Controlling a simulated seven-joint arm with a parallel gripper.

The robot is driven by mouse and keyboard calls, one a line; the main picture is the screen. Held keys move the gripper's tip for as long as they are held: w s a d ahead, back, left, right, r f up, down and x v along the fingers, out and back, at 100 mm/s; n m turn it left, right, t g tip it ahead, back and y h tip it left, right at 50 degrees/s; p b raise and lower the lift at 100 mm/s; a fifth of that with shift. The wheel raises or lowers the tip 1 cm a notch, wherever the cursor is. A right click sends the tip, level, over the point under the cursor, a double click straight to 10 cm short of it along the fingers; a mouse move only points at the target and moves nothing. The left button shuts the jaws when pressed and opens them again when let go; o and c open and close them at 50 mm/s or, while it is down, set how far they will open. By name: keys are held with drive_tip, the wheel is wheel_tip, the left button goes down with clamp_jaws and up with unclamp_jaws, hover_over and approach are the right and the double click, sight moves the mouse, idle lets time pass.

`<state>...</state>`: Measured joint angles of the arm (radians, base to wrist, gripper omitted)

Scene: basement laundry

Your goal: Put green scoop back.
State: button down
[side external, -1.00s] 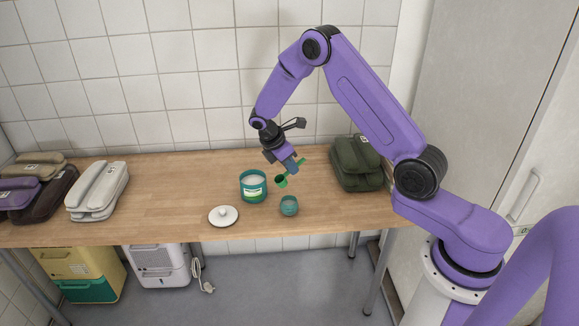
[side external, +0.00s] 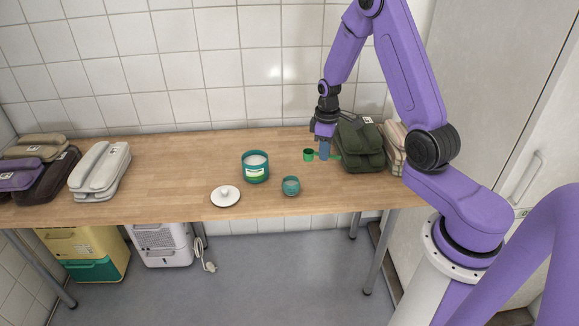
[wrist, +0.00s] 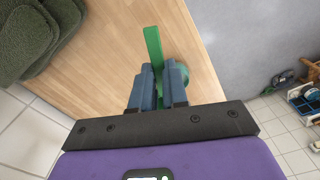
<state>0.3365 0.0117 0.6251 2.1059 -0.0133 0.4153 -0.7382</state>
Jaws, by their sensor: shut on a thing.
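The green scoop (side external: 308,154) is held by my gripper (side external: 325,153), its bowl to the left and its handle pointing right towards the dark green bag. In the wrist view my fingers (wrist: 158,88) are shut on the scoop, and its flat green handle (wrist: 153,48) sticks out past them. I cannot tell whether the scoop touches the table. The open teal jar (side external: 255,172) with white contents stands upright left of my gripper. Its likely lid, white with a knob (side external: 226,196), lies in front. A small teal cup (side external: 291,186) stands right of the jar.
The wooden table (side external: 180,180) is clear between the jar and the pale bags (side external: 100,170) at left. The tiled wall borders the back edge.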

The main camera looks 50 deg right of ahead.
drive_tip(key=w+d+f, duration=0.1)
drive_tip(key=w+f, duration=0.2)
drive_tip(key=w, duration=0.1)
drive_tip(key=w+d+f, duration=0.2)
drive_tip(key=w+f, duration=0.1)
drive_tip(key=w, duration=0.1)
drive_tip(key=w+d+f, duration=0.1)
drive_tip(key=w+f, duration=0.2)
drive_tip(key=w, duration=0.1)
drive_tip(key=shift+w+d+f, duration=0.15)
drive_tip(key=shift+w+d, duration=0.05)
drive_tip(key=shift+d, duration=0.15)
drive_tip(key=shift+w+f, duration=0.2)
drive_tip(key=shift+f, duration=0.1)
drive_tip(key=shift+d+f, duration=0.1)
drive_tip(key=shift+f, duration=1.4)
drive_tip(key=shift+f, duration=0.15)
drive_tip(key=c, duration=1.1)
unclamp_jaws()
drive_tip(key=shift+c, duration=0.2)
